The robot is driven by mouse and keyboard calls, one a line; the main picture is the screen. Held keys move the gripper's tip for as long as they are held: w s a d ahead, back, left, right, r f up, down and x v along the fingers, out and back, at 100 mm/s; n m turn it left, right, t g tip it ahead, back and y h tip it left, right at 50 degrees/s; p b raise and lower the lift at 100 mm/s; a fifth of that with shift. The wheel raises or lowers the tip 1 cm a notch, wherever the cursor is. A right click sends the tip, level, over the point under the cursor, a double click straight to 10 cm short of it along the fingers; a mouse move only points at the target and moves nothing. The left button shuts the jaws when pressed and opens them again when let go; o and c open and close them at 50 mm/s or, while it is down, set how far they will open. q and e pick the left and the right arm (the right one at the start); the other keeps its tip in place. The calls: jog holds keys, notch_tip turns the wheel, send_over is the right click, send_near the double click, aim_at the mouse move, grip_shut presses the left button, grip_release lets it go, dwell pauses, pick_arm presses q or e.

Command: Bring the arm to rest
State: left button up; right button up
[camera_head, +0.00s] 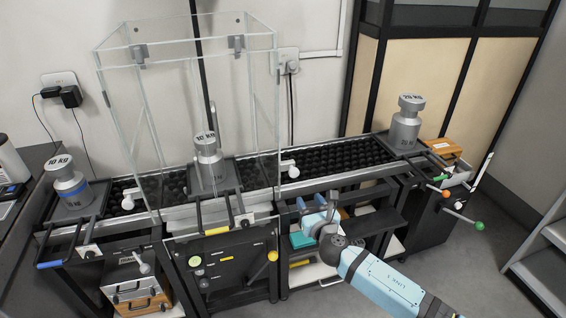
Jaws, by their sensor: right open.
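My right arm comes in from the lower right, with light blue links. My right gripper (318,203) is small in the picture, in front of the middle of the bench, below the roller track. Its jaws are open and I see nothing held between them. It is apart from the metal weights. The left gripper is not in view.
A 10 kg weight with a blue band (71,186) stands at the left. Another weight (208,160) stands inside the glass enclosure (262,110). A 20 kg weight (406,124) stands at the right end of the roller track (335,157). Open floor (470,262) lies at the right.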

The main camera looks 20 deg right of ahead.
jog(key=s+a+f+m+g+y, duration=0.1)
jog(key=s+a+f+m+g, duration=0.2)
jog(key=s+m, duration=0.8)
jog(key=s+f+m+g+y, duration=0.1)
jog(key=s+f+m+g, duration=0.1)
jog(key=s+f+m, duration=0.7)
jog(key=s+a+f+m+g+y, duration=0.1)
jog(key=s+a+m+g, duration=0.15)
jog(key=s+m, duration=1.1)
pick_arm(q)
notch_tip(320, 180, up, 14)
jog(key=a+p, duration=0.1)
jog(key=p, duration=1.7)
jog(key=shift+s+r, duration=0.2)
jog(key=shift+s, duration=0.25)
pick_arm(e)
notch_tip(320, 180, up, 15)
jog(key=d, duration=0.1)
jog(key=shift+d+f, duration=0.2)
jog(key=shift+d, duration=0.15)
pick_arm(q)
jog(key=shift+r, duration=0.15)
pick_arm(e)
jog(key=shift+w+t, duration=0.15)
jog(key=shift+t, duration=0.1)
